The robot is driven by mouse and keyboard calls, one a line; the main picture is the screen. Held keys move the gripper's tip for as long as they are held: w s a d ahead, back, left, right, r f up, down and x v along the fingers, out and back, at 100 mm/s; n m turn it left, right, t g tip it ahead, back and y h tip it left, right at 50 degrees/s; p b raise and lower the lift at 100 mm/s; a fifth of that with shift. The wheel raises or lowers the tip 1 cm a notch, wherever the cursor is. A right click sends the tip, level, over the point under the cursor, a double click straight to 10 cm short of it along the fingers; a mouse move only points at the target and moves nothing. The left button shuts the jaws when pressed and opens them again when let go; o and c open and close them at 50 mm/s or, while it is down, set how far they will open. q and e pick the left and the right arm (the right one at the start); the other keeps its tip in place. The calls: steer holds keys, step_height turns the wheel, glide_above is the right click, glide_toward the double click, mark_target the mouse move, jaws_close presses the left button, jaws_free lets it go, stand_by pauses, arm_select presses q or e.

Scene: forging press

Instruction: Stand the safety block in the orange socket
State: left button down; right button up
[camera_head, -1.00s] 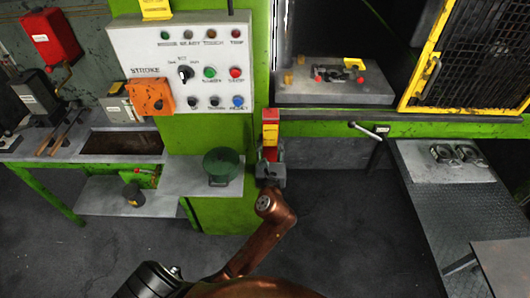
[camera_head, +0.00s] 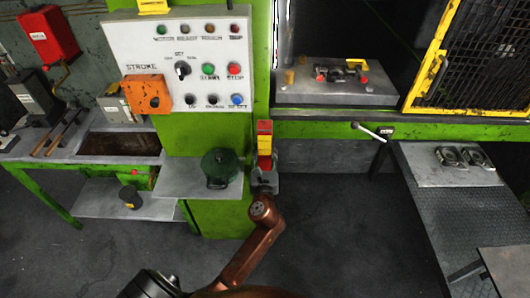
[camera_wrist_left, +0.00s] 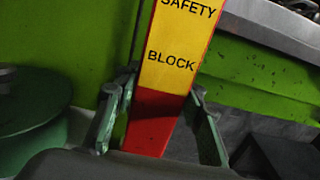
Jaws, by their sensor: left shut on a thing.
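The safety block (camera_head: 264,140), a bar with red and yellow bands, stands upright in my left gripper (camera_head: 264,180) in front of the green press column. In the left wrist view the block (camera_wrist_left: 180,60) shows its yellow "SAFETY BLOCK" face. There the fingers of my left gripper (camera_wrist_left: 158,122) are on both sides of its lower red part. A small orange-yellow piece (camera_head: 289,77) sits at the left of the press bed and may be the orange socket; it is too small to tell. The block is in front of and below it. My right gripper is not in view.
The grey press bed (camera_head: 330,93) carries a die with red and yellow parts (camera_head: 341,72). A lever (camera_head: 372,131) sticks out below it. A green pot (camera_head: 220,168) stands on the shelf left of the block. A yellow-framed mesh guard (camera_head: 480,60) is at right.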

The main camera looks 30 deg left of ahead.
arm_select(q)
steer(key=shift+r, duration=0.15)
steer(key=c, duration=1.3)
jaws_free()
steer(key=shift+f, duration=0.2)
steer(key=shift+o, duration=0.2)
steer(key=shift+s+d+r, duration=0.1)
steer(key=shift+s+d, duration=0.05)
steer(key=v, duration=1.1)
steer(key=shift+s+p, duration=0.3)
steer(key=shift+s, duration=0.05)
steer(key=shift+d, duration=0.1)
